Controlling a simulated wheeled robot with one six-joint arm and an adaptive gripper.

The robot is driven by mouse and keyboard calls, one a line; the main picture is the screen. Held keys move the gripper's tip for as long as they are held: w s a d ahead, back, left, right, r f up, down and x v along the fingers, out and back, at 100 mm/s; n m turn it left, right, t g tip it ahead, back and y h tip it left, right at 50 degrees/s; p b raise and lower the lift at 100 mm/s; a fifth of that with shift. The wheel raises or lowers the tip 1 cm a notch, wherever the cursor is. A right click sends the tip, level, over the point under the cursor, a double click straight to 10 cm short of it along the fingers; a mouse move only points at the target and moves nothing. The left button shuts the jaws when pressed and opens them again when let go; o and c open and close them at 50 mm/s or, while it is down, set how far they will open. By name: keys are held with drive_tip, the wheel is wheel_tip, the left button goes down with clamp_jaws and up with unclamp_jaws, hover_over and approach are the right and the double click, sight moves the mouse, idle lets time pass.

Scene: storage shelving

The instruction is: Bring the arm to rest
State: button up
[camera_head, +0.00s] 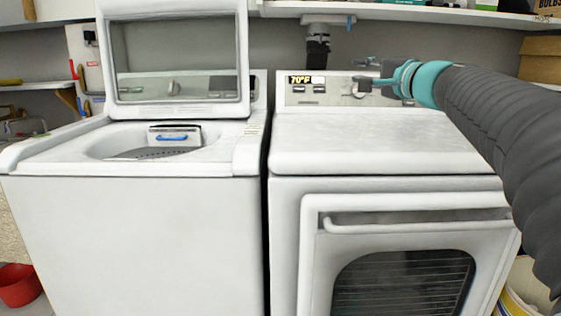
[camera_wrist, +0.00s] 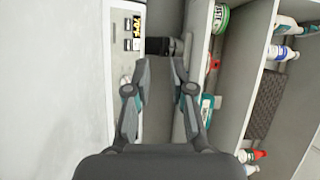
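My arm reaches in from the right in the head view, its dark ribbed sleeve and teal wrist ring held above the white dryer (camera_head: 385,150). My gripper (camera_head: 368,75) is in front of the dryer's control panel and partly hidden behind the wrist. In the wrist view the two fingers of my gripper (camera_wrist: 160,70) stand apart with nothing held between them. Whether a finger touches the panel cannot be told.
A white washer (camera_head: 135,220) with its lid raised stands left of the dryer. The dryer's front door (camera_head: 410,215) looks slightly tilted outward. Shelves with bottles (camera_wrist: 283,53) and a can (camera_wrist: 221,18) are nearby. A red bucket (camera_head: 18,285) sits at lower left.

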drive_tip(key=s+a+f+n+g+h, duration=0.1)
drive_tip(key=s+a+f+n+g, duration=0.25)
drive_tip(key=s+f, duration=0.6)
drive_tip(key=s+a+f+n+g+h, duration=0.1)
drive_tip(key=s+a+f+n+g, duration=0.25)
drive_tip(key=s+f, duration=0.6)
drive_tip(key=s+d+f+n+g+h, duration=0.2)
drive_tip(key=s+f+h, duration=0.1)
drive_tip(key=s+f, duration=0.4)
drive_tip(key=s+d+f+n+g+h, duration=0.2)
drive_tip(key=s+f, duration=0.6)
drive_tip(key=f, duration=0.5)
drive_tip(key=shift+d+f+h, duration=0.35)
drive_tip(key=shift+d+h, duration=0.15)
